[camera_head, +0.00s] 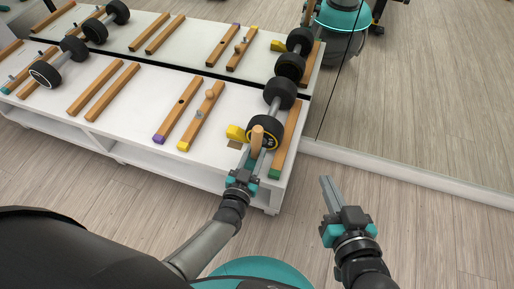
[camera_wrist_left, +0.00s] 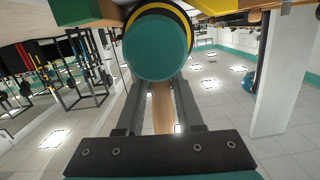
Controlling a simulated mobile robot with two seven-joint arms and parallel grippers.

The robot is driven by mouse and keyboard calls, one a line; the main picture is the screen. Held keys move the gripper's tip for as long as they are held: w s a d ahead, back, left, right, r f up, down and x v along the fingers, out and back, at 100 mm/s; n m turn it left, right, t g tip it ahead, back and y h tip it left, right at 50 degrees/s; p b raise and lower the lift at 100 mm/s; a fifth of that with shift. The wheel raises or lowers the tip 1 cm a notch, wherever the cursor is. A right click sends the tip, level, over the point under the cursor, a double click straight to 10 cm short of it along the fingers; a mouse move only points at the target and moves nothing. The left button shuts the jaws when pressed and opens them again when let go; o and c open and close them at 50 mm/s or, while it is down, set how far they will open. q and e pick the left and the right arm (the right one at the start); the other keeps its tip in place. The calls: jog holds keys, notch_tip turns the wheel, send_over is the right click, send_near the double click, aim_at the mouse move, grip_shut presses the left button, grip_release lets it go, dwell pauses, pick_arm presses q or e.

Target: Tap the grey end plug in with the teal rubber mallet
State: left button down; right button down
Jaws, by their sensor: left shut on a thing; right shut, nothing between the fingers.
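My left gripper (camera_head: 247,168) is at the front right corner of the white rack, shut on the wooden mallet handle (camera_head: 257,138), which stands up in front of a dumbbell. In the left wrist view the handle (camera_wrist_left: 162,108) shows between the fingers. The mallet's round teal head (camera_wrist_left: 155,48) shows there end-on, overlapping the dumbbell's yellow-ringed face. In the head view the teal head is mostly hidden. A small grey plug (camera_head: 197,114) sticks out of the yellow-ended wooden rail, apart from the mallet. My right gripper (camera_head: 327,186) is shut and empty over the floor, right of the rack.
The white rack (camera_head: 125,125) carries several wooden rails and dumbbells (camera_head: 280,95). A yellow block-like thing (camera_head: 236,132) sits left of the mallet handle. A mirror (camera_head: 420,80) stands behind. The floor (camera_head: 440,215) at right is clear.

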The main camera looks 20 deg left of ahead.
pick_arm(q)
jog(key=shift+s+r+p, duration=0.1)
jog(key=shift+s+p, duration=0.65)
jog(key=shift+s, duration=1.7)
